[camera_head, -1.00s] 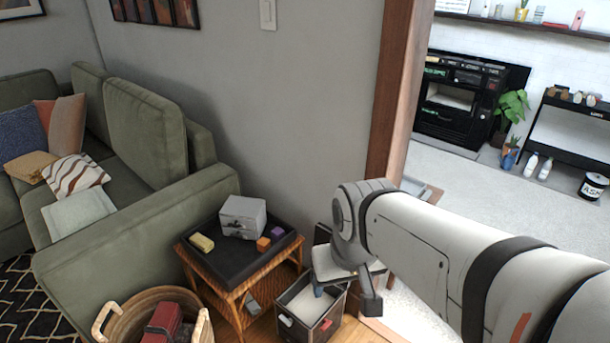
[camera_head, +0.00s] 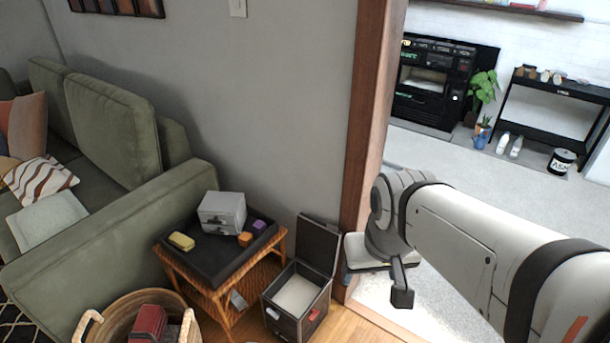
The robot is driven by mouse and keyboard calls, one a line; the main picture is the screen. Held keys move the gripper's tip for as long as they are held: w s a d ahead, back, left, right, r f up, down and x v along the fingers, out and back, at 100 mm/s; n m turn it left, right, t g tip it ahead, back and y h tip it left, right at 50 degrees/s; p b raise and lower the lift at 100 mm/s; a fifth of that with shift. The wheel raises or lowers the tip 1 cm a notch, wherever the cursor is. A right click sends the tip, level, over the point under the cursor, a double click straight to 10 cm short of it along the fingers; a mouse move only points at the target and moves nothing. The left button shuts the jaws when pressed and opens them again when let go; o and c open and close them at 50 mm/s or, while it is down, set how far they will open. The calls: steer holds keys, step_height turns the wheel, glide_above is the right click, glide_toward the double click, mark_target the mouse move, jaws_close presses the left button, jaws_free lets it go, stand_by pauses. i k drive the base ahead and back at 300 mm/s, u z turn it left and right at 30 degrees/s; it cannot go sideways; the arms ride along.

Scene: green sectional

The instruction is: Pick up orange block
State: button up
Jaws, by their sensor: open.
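The orange block (camera_head: 245,239) is small and sits on the black top of the wicker side table (camera_head: 190,262), near its right side. It is in front of a grey drawer box (camera_head: 222,213) and beside a purple block (camera_head: 260,226). A yellow block (camera_head: 181,241) lies at the left of the same top. My gripper (camera_head: 376,286) is at the end of my arm, to the right of the table and well apart from the orange block. It points downward with its jaws open, and nothing shows between them. Part of it is hidden by my arm.
A dark open-lidded bin (camera_head: 286,322) stands on the floor between the table and my gripper. A wicker basket (camera_head: 108,324) with a red object is at front left. The green sofa (camera_head: 110,230) borders the table on the left. A wooden door frame (camera_head: 365,110) rises behind my arm.

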mark_target(245, 239)
steer(key=z, duration=1.9)
steer(key=i, duration=1.75)
steer(key=u, duration=1.5)
steer(key=k, duration=0.1)
steer(key=u, duration=2.15)
